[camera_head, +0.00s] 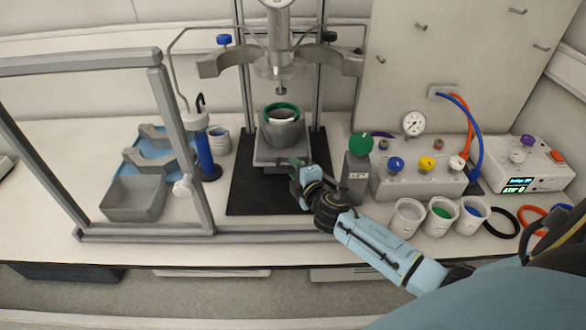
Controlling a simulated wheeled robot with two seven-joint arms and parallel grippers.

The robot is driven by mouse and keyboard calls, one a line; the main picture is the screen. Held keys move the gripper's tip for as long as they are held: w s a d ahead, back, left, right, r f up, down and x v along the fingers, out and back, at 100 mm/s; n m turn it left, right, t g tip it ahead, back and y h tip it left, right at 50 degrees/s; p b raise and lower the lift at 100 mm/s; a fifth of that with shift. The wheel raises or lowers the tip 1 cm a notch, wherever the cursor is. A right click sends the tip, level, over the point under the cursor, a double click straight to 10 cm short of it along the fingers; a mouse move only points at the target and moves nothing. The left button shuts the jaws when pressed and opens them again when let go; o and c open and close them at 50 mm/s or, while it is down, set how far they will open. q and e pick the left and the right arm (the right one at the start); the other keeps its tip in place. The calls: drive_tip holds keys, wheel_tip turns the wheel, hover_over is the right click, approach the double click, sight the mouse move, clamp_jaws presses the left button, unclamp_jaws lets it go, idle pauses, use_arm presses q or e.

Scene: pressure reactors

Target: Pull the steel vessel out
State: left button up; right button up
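The steel vessel (283,133) is a grey cup with a green ring (281,107) at its rim. It stands upright on a grey support plate (268,158) between the posts of the reactor stand, below the raised reactor head (279,62). My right gripper (297,170) reaches in from the lower right to the front edge of the support plate, just below and in front of the vessel. Its fingertips are small and partly hidden, so I cannot tell whether they are open or hold anything. My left gripper is out of view.
A black mat (258,195) lies under the stand. A grey frame (185,140) and a grey bin (134,199) stand left. A green-knobbed block (355,178), a valve box (415,182) and white cups (407,217) stand right, close to my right arm.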

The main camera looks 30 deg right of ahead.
drive_tip(key=shift+x, duration=0.95)
clamp_jaws()
